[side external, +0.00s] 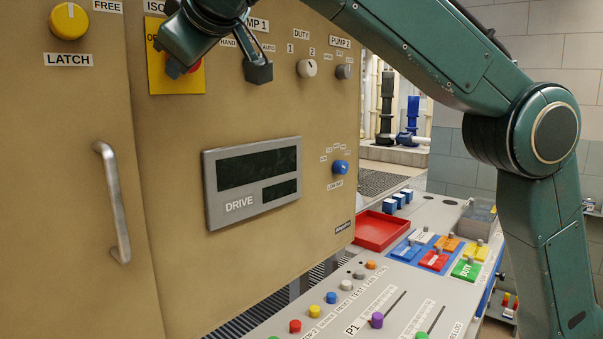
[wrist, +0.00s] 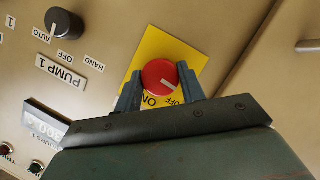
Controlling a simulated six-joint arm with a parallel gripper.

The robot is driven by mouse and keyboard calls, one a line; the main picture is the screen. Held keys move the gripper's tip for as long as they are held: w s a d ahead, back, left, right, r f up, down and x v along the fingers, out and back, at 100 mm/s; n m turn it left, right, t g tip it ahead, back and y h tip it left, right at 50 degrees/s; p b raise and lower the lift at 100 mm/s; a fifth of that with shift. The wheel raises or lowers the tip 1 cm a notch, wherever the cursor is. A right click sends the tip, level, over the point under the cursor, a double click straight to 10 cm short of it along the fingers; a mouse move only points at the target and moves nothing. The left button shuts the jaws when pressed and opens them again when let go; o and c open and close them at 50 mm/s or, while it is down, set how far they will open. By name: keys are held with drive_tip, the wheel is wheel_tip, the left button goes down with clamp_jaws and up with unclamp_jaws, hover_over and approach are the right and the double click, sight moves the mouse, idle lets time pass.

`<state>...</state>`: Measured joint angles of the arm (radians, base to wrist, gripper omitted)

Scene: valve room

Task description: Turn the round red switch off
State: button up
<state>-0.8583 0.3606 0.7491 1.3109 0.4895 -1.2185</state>
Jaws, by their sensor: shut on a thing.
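The round red switch (wrist: 160,72) sits on a yellow plate (wrist: 176,46) on the tan cabinet. In the wrist view a white mark on its face points to the lower right. The ON label (wrist: 150,100) and the OFF label (wrist: 170,101) show just below it. My gripper (wrist: 158,82) is shut on the switch, one finger on each side. In the side external view my gripper (side external: 180,66) is at the yellow plate (side external: 176,86) and hides most of the red switch (side external: 197,65).
A yellow LATCH knob (side external: 69,19) and a vertical handle (side external: 113,202) are on the panel to the left. A black PUMP 1 knob (wrist: 65,24) is nearby. The DRIVE display (side external: 252,182) is below. A bench holds a red tray (side external: 381,232) and several coloured buttons.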

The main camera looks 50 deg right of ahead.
drive_tip(key=shift+n, duration=0.4)
drive_tip(key=shift+h, duration=0.3)
drive_tip(key=o, duration=1)
drive_tip(key=shift+c, duration=0.2)
drive_tip(key=shift+m, duration=0.3)
drive_tip(key=shift+d+m+g+y, duration=0.15)
drive_tip(key=shift+m+y, duration=0.95)
drive_tip(key=shift+m, duration=0.3)
drive_tip(key=shift+d+m+g+y, duration=0.1)
drive_tip(key=shift+m+g+y, duration=0.05)
drive_tip(key=shift+m+y, duration=1.1)
